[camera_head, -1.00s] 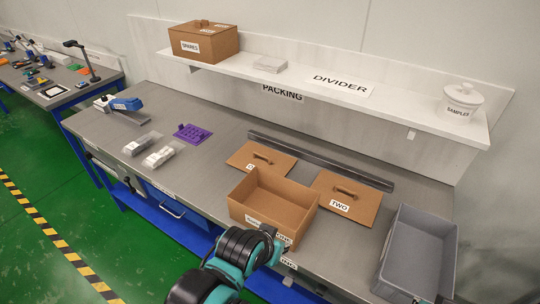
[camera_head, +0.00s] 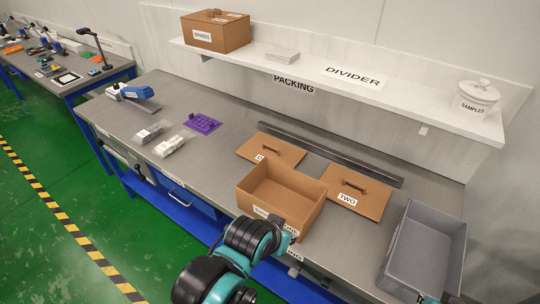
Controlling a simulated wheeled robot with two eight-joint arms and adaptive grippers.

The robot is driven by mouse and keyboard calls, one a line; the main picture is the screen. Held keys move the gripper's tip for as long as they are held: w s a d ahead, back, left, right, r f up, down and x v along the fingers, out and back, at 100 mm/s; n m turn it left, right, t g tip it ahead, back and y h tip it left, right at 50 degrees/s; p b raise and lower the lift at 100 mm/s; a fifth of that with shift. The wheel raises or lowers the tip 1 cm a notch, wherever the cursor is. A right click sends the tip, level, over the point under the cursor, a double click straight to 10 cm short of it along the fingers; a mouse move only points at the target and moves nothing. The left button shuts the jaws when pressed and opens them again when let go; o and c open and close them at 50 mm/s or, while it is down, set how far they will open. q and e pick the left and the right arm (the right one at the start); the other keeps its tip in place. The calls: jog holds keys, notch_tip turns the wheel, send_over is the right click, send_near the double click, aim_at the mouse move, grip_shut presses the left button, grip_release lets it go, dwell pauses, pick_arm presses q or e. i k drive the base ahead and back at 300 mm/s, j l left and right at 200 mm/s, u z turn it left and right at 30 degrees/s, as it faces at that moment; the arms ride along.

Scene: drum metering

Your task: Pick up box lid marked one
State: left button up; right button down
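A flat brown lid (camera_head: 270,151) with a dark bar handle lies on the bench behind the open box; its white label is mostly hidden by the box wall. A second brown lid (camera_head: 357,192), labelled TWO, lies to its right. The open brown cardboard box (camera_head: 282,196) stands in front of both and looks empty. One teal and black arm of mine comes in from the bottom, its end at the box's front wall. No gripper is seen on either lid.
A grey metal bar (camera_head: 330,153) lies behind the lids. A grey bin (camera_head: 425,250) stands at the right end. Clear packs (camera_head: 173,145) and a purple tray (camera_head: 204,123) lie to the left. A shelf (camera_head: 330,75) overhangs the back.

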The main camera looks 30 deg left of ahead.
aim_at(271, 150)
jog(key=i+j, duration=0.1)
jog(key=j, duration=0.35)
jog(key=i+j+z, duration=0.1)
jog(key=j, duration=0.4)
jog(key=i+j, duration=0.1)
jog(key=j, duration=0.85)
jog(key=i+z, duration=0.05)
